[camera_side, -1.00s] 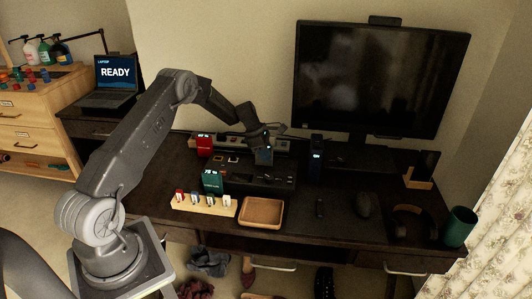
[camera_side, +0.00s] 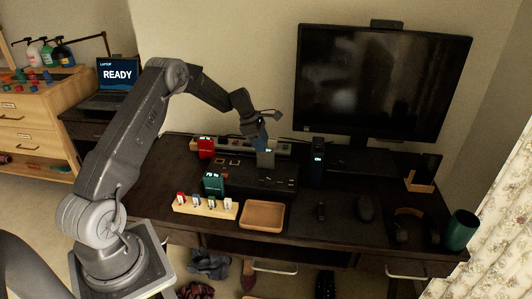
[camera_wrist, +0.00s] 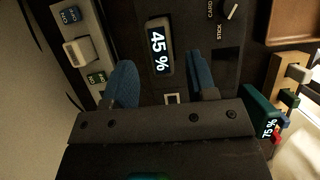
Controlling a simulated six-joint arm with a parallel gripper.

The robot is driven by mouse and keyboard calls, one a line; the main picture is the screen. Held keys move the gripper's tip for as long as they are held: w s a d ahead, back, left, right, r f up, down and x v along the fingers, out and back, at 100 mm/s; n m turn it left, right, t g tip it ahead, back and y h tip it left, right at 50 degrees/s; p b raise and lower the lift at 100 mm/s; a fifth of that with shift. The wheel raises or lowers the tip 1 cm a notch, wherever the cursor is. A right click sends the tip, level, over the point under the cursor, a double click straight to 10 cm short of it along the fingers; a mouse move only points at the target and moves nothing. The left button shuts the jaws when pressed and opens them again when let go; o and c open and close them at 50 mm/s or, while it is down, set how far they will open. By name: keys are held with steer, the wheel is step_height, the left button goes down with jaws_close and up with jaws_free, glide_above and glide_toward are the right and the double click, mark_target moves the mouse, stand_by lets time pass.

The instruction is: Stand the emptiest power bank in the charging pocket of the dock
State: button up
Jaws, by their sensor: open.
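A grey power bank (camera_side: 266,159) stands upright in the black dock (camera_side: 283,183); in the wrist view its display (camera_wrist: 159,54) reads 45 %. My gripper (camera_side: 260,139) is just above it, its blue fingers open and apart on either side of it in the wrist view (camera_wrist: 161,68). A green power bank (camera_side: 213,184) stands at the dock's front left and reads 75 % in the wrist view (camera_wrist: 262,108). A red power bank (camera_side: 205,148) stands behind left; its reading is too small. A dark upright block (camera_side: 317,162) with a lit display stands right of the dock.
A power strip (camera_side: 283,147) with a white plug (camera_wrist: 76,53) runs behind the dock. A wooden rack of small sticks (camera_side: 205,207) and a brown tray (camera_side: 262,214) lie in front. The monitor (camera_side: 382,80) stands behind right.

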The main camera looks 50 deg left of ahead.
steer(key=v, duration=0.6)
steer(key=s+d+r+m+y, duration=0.1)
steer(key=s+d+r+m, duration=0.4)
steer(key=d+r+m, duration=0.35)
steer(key=s+d+r+m+y, duration=0.1)
steer(key=s+d+r+m, duration=0.45)
steer(key=d+r, duration=0.5)
steer(key=s+d+m, duration=0.3)
steer(key=s+m, duration=0.1)
steer(key=s, duration=0.2)
steer(key=s+d+f+m+t, duration=0.1)
steer(key=s+d+m, duration=0.3)
steer(key=s, duration=0.3)
steer(key=s+d+m+t+y, duration=0.1)
steer(key=s+d+m, duration=0.3)
steer(key=s, duration=0.3)
steer(key=shift+s+f+m, duration=0.2)
steer(key=shift+f+m, duration=0.05)
steer(key=shift+m, duration=0.25)
